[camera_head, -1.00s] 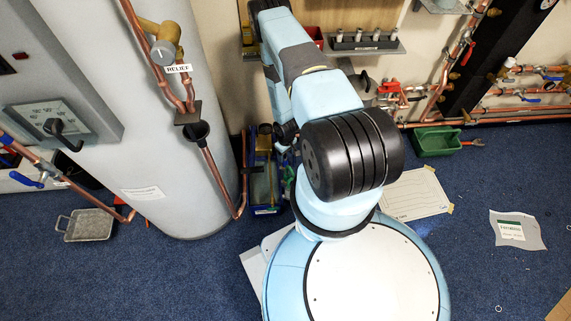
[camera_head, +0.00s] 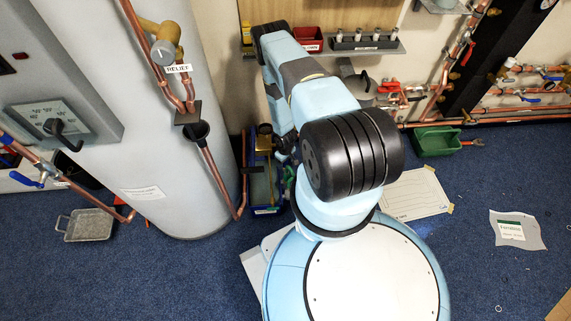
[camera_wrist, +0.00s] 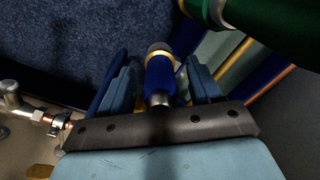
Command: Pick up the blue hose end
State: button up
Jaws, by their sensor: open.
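The blue hose end (camera_wrist: 160,80) shows in the wrist view, with a brass-coloured ring and a grey tip. It lies between the two blue fingers of my gripper (camera_wrist: 158,68). The fingers are open, one on each side, with a visible gap on the left. Whether the right finger touches it, I cannot tell. In the head view my arm hides the hose end and most of my gripper.
A blue-edged crate (camera_head: 266,210) stands on the blue carpet beside the grey tank (camera_head: 190,215). A dark green cylindrical thing (camera_wrist: 270,25) is close at the wrist view's upper right.

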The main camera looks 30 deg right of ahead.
jog(key=shift+c, duration=0.2)
grip_shut()
dwell(0.3)
jog(key=shift+r, duration=0.1)
jog(key=shift+r, duration=0.5)
jog(key=s+d+r, duration=0.1)
jog(key=s+r, duration=1.1)
jog(key=s, duration=0.2)
jog(key=shift+r, duration=0.1)
